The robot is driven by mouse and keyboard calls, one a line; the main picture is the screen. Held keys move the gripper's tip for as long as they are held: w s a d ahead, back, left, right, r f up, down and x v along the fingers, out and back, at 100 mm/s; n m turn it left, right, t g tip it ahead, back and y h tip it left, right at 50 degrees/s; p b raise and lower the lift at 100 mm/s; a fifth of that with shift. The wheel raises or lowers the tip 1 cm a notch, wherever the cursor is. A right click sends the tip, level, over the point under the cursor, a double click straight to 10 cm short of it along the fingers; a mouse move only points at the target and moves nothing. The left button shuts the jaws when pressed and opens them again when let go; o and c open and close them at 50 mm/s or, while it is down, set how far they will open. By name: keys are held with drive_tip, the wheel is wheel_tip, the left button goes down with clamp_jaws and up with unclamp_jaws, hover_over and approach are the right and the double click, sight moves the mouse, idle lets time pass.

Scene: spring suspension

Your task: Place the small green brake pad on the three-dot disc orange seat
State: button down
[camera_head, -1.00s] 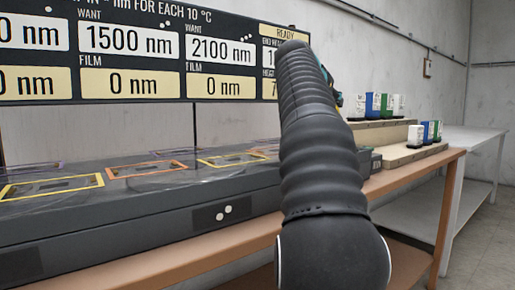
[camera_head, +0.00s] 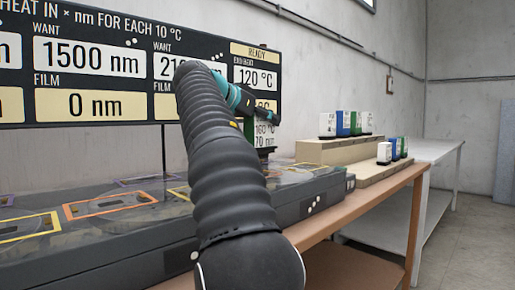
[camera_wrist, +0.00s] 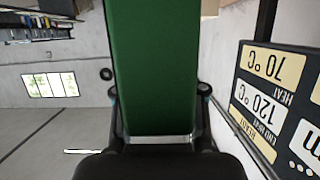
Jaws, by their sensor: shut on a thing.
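My gripper (camera_wrist: 158,140) is shut on a green brake pad (camera_wrist: 153,65), which fills the middle of the wrist view. In the head view my gripper is mostly behind my black arm, and a sliver of green shows beside it above the dark bench unit. A white label with 160 °C and 70 nm hangs there, apparently on the held piece. The dark unit's front plate with dots (camera_head: 313,203), seemingly three, is right of my arm. Its top bears coloured frames, partly hidden by my arm, so I cannot make out its orange seat clearly.
A nearer orange frame (camera_head: 110,204) lies on the unit's left part, beside purple and yellow frames. A stepped tan rack (camera_head: 325,151) holds several white, blue and green pieces at the right. A black display board (camera_head: 145,62) stands behind. A white table (camera_head: 440,150) is beyond.

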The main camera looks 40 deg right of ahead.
sight(258, 140)
drive_tip(key=shift+w+a+f, duration=0.2)
drive_tip(key=shift+a+f, duration=0.2)
drive_tip(key=shift+a, duration=0.1)
drive_tip(key=shift+w+a+f, duration=0.15)
drive_tip(key=shift+a+f, duration=0.2)
drive_tip(key=shift+a, duration=0.15)
drive_tip(key=shift+f+b, duration=0.95)
drive_tip(key=shift+f, duration=0.9)
drive_tip(key=shift+f, duration=0.1)
drive_tip(key=shift+f, duration=0.15)
drive_tip(key=c, duration=0.7)
unclamp_jaws()
drive_tip(key=shift+o, duration=0.2)
